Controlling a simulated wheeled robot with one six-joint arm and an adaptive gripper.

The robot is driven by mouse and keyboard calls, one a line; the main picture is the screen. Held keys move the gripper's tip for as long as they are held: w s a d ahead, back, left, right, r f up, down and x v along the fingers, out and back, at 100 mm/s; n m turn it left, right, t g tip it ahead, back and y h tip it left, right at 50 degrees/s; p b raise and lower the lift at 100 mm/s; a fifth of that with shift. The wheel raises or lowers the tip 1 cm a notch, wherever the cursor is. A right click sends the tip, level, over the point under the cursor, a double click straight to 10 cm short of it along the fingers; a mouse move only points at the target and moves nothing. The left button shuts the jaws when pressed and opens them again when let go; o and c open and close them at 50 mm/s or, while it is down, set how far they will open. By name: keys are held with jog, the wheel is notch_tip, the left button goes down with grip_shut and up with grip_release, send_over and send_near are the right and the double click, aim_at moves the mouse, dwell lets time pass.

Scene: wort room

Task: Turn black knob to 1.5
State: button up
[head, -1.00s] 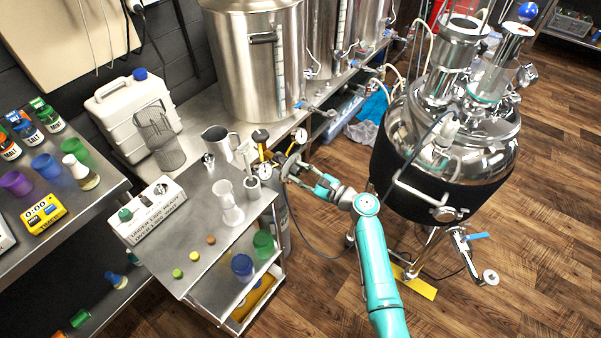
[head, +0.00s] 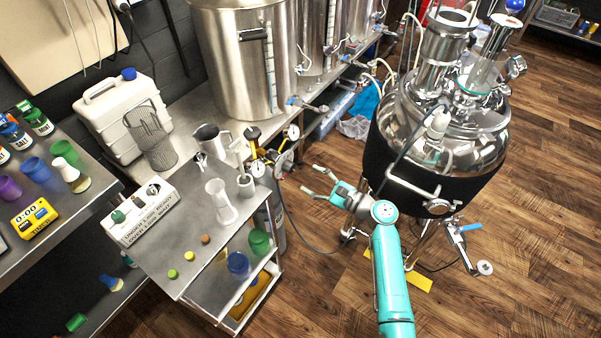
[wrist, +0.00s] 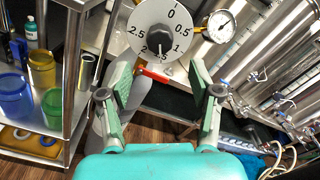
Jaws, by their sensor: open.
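In the wrist view, the black knob (wrist: 159,40) sits in the middle of a white round dial (wrist: 146,14) marked 0 to 2.5. A pale line on the knob points down, to the figure at the bottom that looks like 1.5; it is small and blurred. My gripper (wrist: 160,82) is open and empty, its two fingers apart below the dial and not touching the knob. In the head view, my gripper (head: 308,181) is to the right of the gauge cluster with a gap between; the dial (head: 284,161) shows edge-on there.
A round pressure gauge (wrist: 221,26) is right of the dial, and a red lever (wrist: 152,75) is just below it. The steel cart (head: 190,255) stands left of my gripper and the black-jacketed kettle (head: 400,170) right. Open floor lies in front.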

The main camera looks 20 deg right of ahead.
jog(key=v, duration=0.4)
jog(key=shift+s+d, duration=0.15)
jog(key=shift+s, duration=0.15)
jog(key=s+a+f+n+g+h, duration=0.1)
jog(key=s+a+f+n+h, duration=0.15)
jog(key=s+f, duration=0.45)
jog(key=s+a+f+n+g+h, duration=0.1)
jog(key=s+a+f+h, duration=0.35)
jog(key=s, duration=0.35)
jog(key=s+n+h, duration=0.3)
jog(key=s+n, duration=0.3)
jog(key=s, duration=0.9)
jog(key=s+r+n+t, duration=0.1)
jog(key=s+r+n, duration=0.5)
jog(key=r, duration=0.4)
jog(key=s+r+n+t, duration=0.1)
jog(key=s+r+n, duration=0.6)
jog(key=r, duration=0.4)
jog(key=shift+s+h, duration=0.3)
jog(key=shift+s, duration=0.35)
